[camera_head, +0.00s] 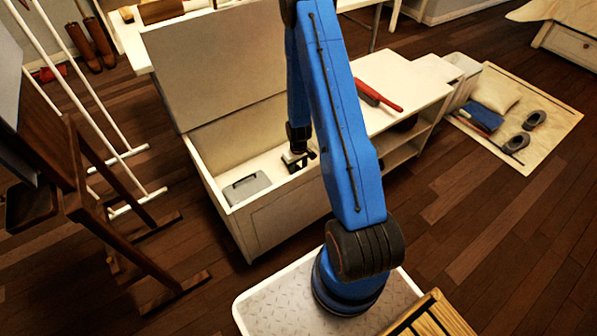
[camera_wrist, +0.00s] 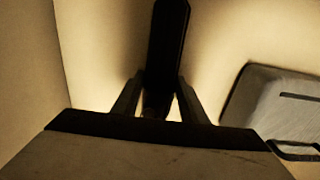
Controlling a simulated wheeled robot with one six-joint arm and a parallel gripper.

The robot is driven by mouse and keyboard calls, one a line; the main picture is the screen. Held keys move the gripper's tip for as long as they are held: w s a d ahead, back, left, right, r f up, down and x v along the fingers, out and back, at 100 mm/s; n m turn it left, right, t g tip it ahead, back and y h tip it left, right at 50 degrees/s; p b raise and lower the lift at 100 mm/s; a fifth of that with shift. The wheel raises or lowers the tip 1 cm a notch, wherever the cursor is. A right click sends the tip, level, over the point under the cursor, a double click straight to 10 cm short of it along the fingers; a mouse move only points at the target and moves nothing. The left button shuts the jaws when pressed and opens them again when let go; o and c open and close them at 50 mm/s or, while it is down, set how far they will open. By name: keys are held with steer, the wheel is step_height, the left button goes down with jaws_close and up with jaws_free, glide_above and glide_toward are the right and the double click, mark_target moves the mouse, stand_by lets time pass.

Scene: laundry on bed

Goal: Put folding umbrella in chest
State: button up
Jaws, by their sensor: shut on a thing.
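The chest (camera_head: 275,222) stands open in the head view, its lid (camera_head: 215,65) raised at the back. My gripper (camera_head: 300,158) is down inside the chest's right part. In the wrist view my gripper (camera_wrist: 158,98) is shut on a long dark object, which looks like the folding umbrella (camera_wrist: 168,42). It points away from the fingers, among the pale chest walls. Its lower end is hidden between the fingers, and in the head view it is hard to make out. I cannot tell whether it touches the chest floor.
A grey case (camera_head: 247,187) lies in the chest's left part; it also shows in the wrist view (camera_wrist: 275,105). A red object (camera_head: 378,95) lies on the white shelf unit (camera_head: 405,82) to the right. A wooden rack (camera_head: 90,205) stands left of the chest.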

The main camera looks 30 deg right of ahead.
steer(key=o, duration=1.3)
steer(key=s+a+r+t, duration=0.1)
steer(key=a+r, duration=0.1)
steer(key=r, duration=1.2)
steer(key=a+r, duration=0.2)
steer(key=r, duration=1.2)
steer(key=s+a+r+t, duration=0.1)
steer(key=s+a+r, duration=0.15)
steer(key=r, duration=0.45)
steer(key=s+a+r, duration=0.2)
steer(key=s+r, duration=0.2)
steer(key=r, duration=0.3)
steer(key=shift+s+a+r+t, duration=0.45)
steer(key=shift+s+a+r, duration=0.7)
steer(key=shift+s+r, duration=1.8)
steer(key=shift+s+a+r+t, duration=0.5)
steer(key=shift+s+a+r, duration=0.95)
steer(key=shift+s, duration=2.75)
steer(key=shift+s+a+r+t, duration=0.45)
steer(key=shift+s+a+r, duration=0.45)
steer(key=shift+s+r, duration=2.15)
